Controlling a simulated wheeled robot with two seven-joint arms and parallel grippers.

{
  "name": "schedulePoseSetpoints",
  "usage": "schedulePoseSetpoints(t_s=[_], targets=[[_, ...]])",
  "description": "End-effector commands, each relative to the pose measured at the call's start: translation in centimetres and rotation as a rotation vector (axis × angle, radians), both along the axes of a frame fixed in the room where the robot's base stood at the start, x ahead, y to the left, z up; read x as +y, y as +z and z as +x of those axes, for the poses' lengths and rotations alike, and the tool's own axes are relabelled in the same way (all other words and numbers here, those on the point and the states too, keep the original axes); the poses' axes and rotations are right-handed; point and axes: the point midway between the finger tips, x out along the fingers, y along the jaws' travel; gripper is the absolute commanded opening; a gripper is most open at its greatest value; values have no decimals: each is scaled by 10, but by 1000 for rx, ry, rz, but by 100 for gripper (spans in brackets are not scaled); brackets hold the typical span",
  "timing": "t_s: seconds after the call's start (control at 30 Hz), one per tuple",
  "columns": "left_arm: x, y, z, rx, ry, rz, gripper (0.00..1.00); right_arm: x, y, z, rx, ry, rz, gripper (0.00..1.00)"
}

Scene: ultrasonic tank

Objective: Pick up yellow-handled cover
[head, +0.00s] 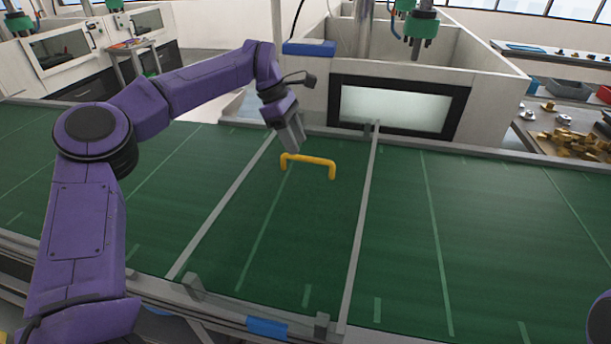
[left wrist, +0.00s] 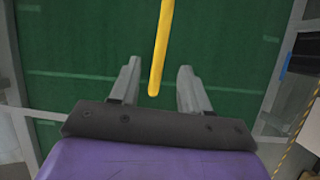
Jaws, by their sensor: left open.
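The yellow handle (head: 309,160) of the cover is a bent bar standing over a green surface, between two light grey strips. In the left wrist view the yellow bar (left wrist: 162,45) runs from the top edge down to between the fingers, and its near end shows there. My left gripper (head: 293,145) is just above and behind the handle's left end, pointing down. In the left wrist view its two fingers (left wrist: 159,86) are apart, one on each side of the bar, with a gap to it. I cannot tell whether the fingers are at the bar's height. My right gripper is not in view.
A white machine with a dark-framed window (head: 398,107) stands behind the green surface (head: 480,230). A blue box (head: 309,48) sits on its edge. Brass parts (head: 575,142) lie on a bench at the right. The green surface right of the handle is clear.

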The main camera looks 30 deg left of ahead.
Motion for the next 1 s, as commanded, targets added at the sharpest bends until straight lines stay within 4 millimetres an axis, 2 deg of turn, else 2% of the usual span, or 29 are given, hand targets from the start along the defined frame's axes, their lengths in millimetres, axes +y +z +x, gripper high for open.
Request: schedulePoseSetpoints(t_s=[0.13, 0.3, 0.43, 1.0], targets=[[-9, -14, 2, 2, -4, 0, 47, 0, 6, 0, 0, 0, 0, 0], [-25, -38, 3, 4, -4, 0, 47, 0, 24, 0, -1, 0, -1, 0], [-30, -55, 5, 1, -2, -1, 47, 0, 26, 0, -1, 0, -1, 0], [-31, -61, 5, 0, -1, -2, 47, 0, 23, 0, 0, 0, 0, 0]])
